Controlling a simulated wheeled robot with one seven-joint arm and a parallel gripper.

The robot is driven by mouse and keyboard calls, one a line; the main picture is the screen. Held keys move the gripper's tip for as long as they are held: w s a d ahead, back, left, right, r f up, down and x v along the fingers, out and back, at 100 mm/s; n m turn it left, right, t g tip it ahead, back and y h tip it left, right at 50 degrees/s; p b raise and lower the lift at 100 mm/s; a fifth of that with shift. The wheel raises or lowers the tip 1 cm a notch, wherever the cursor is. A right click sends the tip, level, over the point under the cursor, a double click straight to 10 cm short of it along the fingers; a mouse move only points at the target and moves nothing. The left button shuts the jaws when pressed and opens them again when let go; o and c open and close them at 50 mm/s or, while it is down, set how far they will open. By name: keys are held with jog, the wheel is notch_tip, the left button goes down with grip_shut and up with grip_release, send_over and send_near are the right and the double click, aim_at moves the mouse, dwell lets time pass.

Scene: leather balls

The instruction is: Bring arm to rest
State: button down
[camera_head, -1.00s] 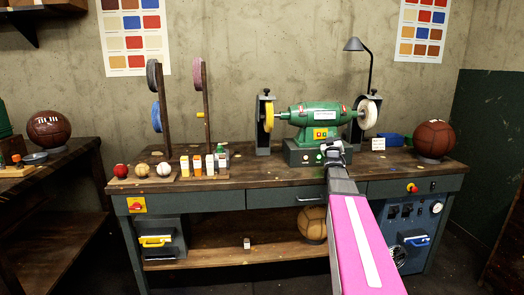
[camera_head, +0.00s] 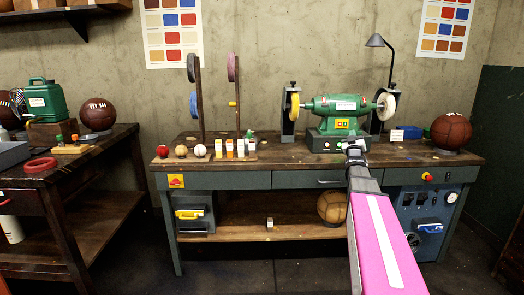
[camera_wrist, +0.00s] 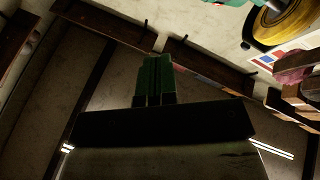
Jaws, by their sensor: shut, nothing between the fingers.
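My arm, with its pink and white link, reaches forward from the lower right of the head view. My gripper (camera_head: 354,146) is at its far end, in front of the green bench grinder (camera_head: 340,112) and over the front part of the workbench (camera_head: 290,153) in the picture. It is small there, and its exact height above the bench cannot be told. The wrist view looks up past dark gripper parts toward the wall and shelf. My gripper is shut and holds nothing.
On the bench stand small balls and bottles (camera_head: 229,148), a brown ball (camera_head: 451,131) and a lamp (camera_head: 377,42). A side table (camera_head: 100,150) at left holds a green canister (camera_head: 46,100) and a ball (camera_head: 98,114). Dark floor lies between the tables.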

jog(key=s+a+f+m+g+y, duration=0.15)
jog(key=s+a+f+g, duration=0.35)
jog(key=f, duration=0.7)
jog(key=s+a+f+g+y, duration=0.25)
jog(key=a+f+g, duration=0.4)
jog(key=f, duration=0.65)
jog(key=s+a+f+g, duration=0.3)
jog(key=s+f, duration=0.2)
jog(key=s, duration=0.3)
jog(key=s+a+f+g+y, duration=0.1)
jog(key=s+a+f+g, duration=0.3)
jog(key=s, duration=0.4)
jog(key=s+a+f+g, duration=0.4)
jog(key=s+f, duration=0.2)
jog(key=s, duration=0.2)
jog(key=shift+s, duration=0.2)
